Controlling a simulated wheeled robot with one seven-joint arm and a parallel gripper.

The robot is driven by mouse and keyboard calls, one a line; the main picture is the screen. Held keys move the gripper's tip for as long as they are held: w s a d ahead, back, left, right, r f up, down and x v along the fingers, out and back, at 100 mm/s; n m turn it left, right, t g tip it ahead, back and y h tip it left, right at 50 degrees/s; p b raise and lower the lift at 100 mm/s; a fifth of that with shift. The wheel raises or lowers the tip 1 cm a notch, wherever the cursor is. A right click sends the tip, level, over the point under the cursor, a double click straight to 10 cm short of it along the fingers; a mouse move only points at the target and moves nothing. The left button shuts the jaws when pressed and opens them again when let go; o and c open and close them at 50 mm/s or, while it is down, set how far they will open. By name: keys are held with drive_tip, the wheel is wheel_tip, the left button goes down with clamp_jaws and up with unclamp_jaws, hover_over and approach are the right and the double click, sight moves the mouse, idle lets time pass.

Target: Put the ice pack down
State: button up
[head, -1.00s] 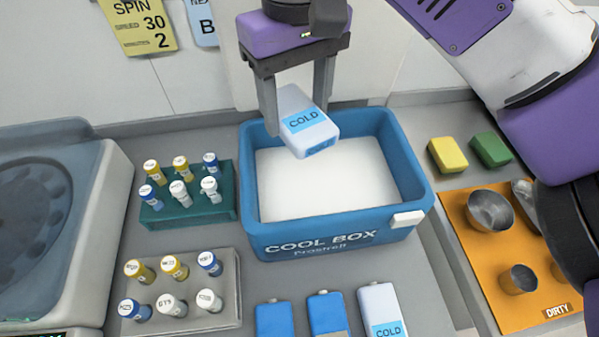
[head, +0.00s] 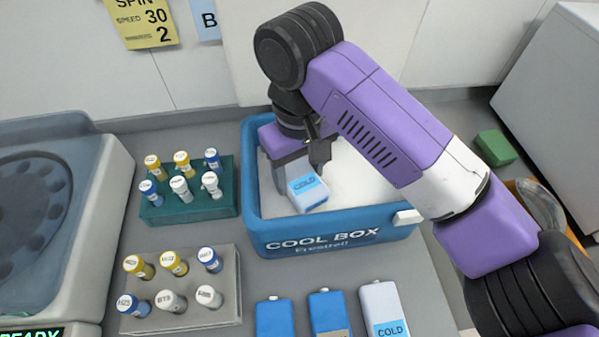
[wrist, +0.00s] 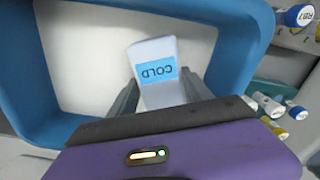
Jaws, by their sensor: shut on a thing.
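The ice pack (head: 309,194) is white with a blue COLD label. It is down inside the blue cool box (head: 330,237), near the left front part of its white floor. My gripper (head: 302,172) reaches into the box from above and is shut on the ice pack. In the wrist view the ice pack (wrist: 155,66) shows between the two fingers, with the box's white floor (wrist: 85,60) around it. I cannot tell whether the pack touches the floor. My arm hides the right rear of the box in the head view.
A teal rack (head: 190,209) and a grey rack (head: 185,312) of capped tubes stand left of the box. A centrifuge (head: 60,210) is at far left. Two blue packs and a white COLD pack (head: 383,308) lie in front. A green block (head: 495,148) lies at right.

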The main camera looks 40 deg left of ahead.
sight(299, 176)
drive_tip(key=shift+f, duration=0.45)
drive_tip(key=shift+f, duration=0.1)
drive_tip(key=o, duration=1.6)
wheel_tip(299, 176, up, 12)
drive_tip(key=shift+r, duration=0.1)
